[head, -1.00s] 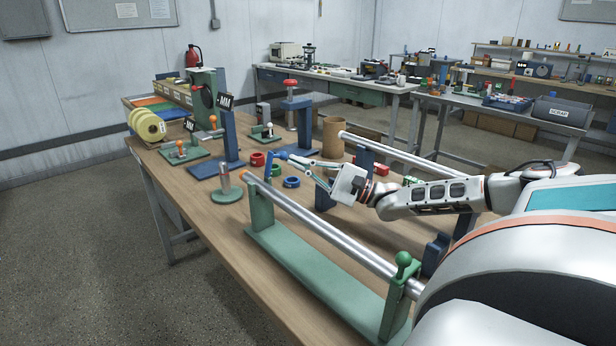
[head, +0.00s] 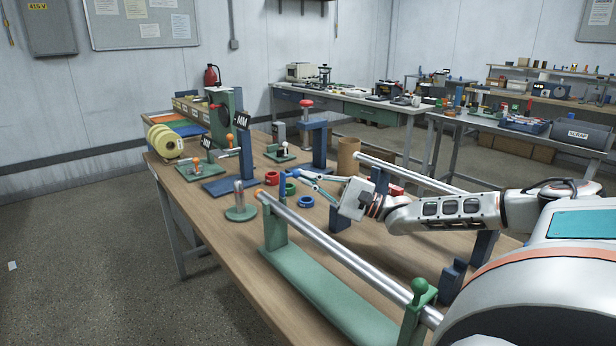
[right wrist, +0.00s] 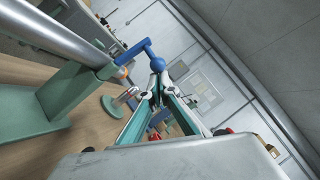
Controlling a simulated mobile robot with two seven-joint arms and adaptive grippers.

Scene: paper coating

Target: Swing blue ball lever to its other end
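The blue ball lever (head: 282,186) stands roughly upright at the far end of the near metal roller (head: 340,246) in the head view. In the right wrist view its blue ball (right wrist: 157,65) shows on the end of a bent blue arm, just beyond my fingertips. My right gripper (head: 294,168) reaches in from the right, close to the lever. It also shows in the right wrist view (right wrist: 158,88), where its teal fingers converge and look shut, with nothing seen between the tips. Whether they touch the ball I cannot tell. My left gripper is out of view.
A green stand (head: 325,292) carries the near roller, with a green ball (head: 419,286) at its near end. A brown cylinder (head: 348,156) stands behind the gripper.

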